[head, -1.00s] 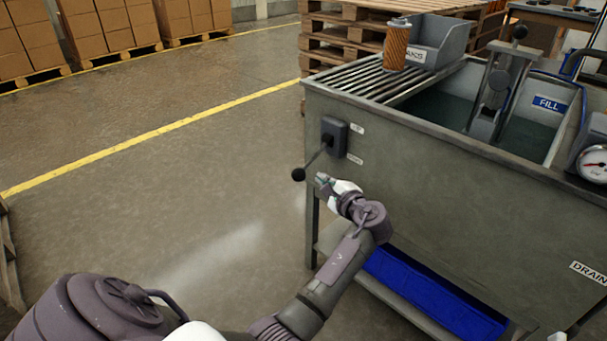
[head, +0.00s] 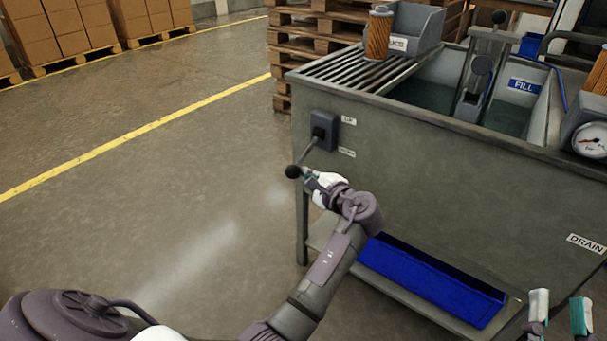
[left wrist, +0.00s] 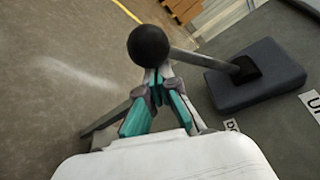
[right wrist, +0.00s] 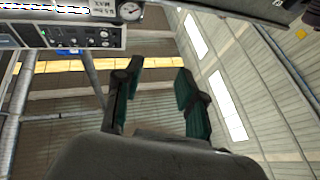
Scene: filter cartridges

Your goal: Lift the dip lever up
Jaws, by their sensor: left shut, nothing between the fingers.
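The dip lever (head: 308,154) is a grey rod with a black ball knob (head: 292,171), coming from a dark box (head: 324,131) on the tank's end wall. It slants down toward the lower label. In the left wrist view the knob (left wrist: 149,46) is just past my left fingertips. My left gripper (head: 308,177) is shut and empty, right by the knob; I cannot tell whether it touches. My right gripper (head: 558,305) is open and empty at the lower right, and its parted fingers show in the right wrist view (right wrist: 155,90).
The grey tank (head: 430,165) has a slatted rack, an orange filter cartridge (head: 378,33) and a grey bin (head: 418,27) on top. A blue tray (head: 430,285) lies on the lower shelf. Pallets (head: 305,50) stand behind. The floor to the left is clear.

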